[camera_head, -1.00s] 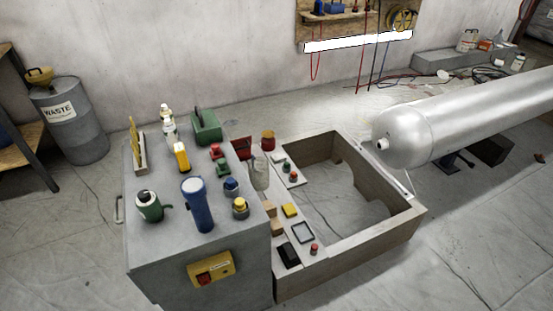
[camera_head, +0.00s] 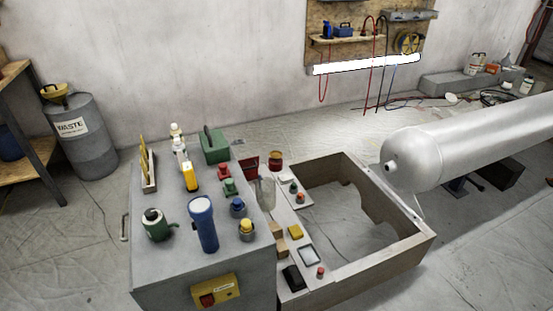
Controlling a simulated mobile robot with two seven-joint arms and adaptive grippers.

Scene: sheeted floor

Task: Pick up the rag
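A pale grey, limp-looking piece that may be the rag (camera_head: 266,191) is at the right edge of the grey cabinet top (camera_head: 185,258), beside the wooden frame. It is small in the picture, and I cannot tell for sure that it is cloth. Neither of my grippers is in view.
The cabinet top holds a blue flashlight (camera_head: 203,222), a green mug-like container (camera_head: 157,224), a green case (camera_head: 214,146) and several bottles. The wooden frame (camera_head: 370,262) adjoins it on the right, near a large silver cylinder (camera_head: 450,150). A waste drum (camera_head: 80,135) stands left; floor between is clear.

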